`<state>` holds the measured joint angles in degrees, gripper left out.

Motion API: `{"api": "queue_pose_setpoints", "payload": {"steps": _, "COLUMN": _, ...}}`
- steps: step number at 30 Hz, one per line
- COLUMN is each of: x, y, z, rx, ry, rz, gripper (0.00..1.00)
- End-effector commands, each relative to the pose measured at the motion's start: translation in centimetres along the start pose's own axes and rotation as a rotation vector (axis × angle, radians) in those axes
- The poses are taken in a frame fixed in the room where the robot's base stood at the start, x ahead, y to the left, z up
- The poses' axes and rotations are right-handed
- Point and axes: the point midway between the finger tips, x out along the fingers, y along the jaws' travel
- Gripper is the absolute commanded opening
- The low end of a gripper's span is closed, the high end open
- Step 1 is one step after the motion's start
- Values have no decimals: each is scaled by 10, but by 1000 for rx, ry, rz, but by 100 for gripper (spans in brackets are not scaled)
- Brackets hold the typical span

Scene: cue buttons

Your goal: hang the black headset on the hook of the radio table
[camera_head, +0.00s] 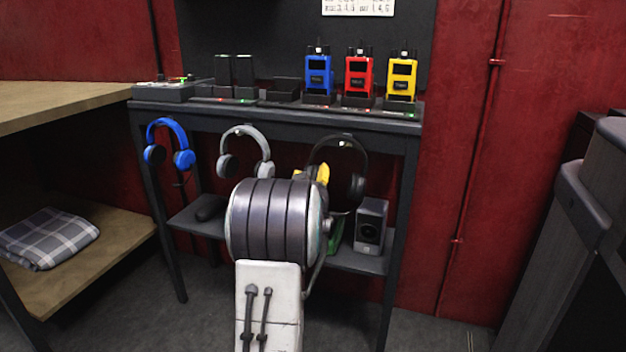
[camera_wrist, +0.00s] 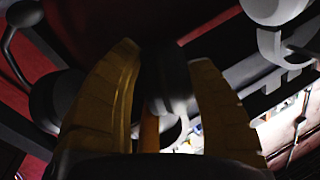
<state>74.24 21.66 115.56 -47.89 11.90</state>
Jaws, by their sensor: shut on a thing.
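The black headset (camera_head: 357,188) is upright in front of the radio table (camera_head: 275,120), at the right end of the row of headsets. Its band top overlaps the table's front edge; I cannot tell whether it rests on a hook. My gripper (camera_head: 316,174) is mostly hidden behind my wrist, with a yellow finger showing beside the headset's left side. In the wrist view, the yellow fingers of my gripper (camera_wrist: 165,65) are closed around a dark earcup of the black headset (camera_wrist: 160,85).
A blue headset (camera_head: 170,145) and a grey headset (camera_head: 246,150) hang from the table front to the left. Blue, red and yellow radios (camera_head: 402,77) stand on top. A speaker (camera_head: 370,227) is on the lower shelf. A wooden shelf unit (camera_head: 70,100) is at left.

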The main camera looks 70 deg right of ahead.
Motion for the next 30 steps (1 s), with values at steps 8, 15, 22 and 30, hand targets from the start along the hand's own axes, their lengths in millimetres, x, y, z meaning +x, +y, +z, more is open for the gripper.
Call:
{"api": "queue_pose_setpoints", "payload": {"steps": 8, "x": 0, "y": 0, "z": 0, "rx": 0, "ry": 1, "rz": 0, "gripper": 63}}
{"api": "queue_pose_setpoints", "payload": {"steps": 15, "x": 0, "y": 0, "z": 0, "rx": 0, "ry": 0, "rz": 0, "gripper": 76}}
{"api": "queue_pose_setpoints", "payload": {"steps": 22, "x": -2, "y": 0, "z": 1, "rx": 0, "ry": -2, "rz": 0, "gripper": 76}}
{"api": "queue_pose_setpoints", "payload": {"steps": 30, "x": -29, "y": 0, "z": 0, "rx": 0, "ry": 0, "rz": 0, "gripper": 76}}
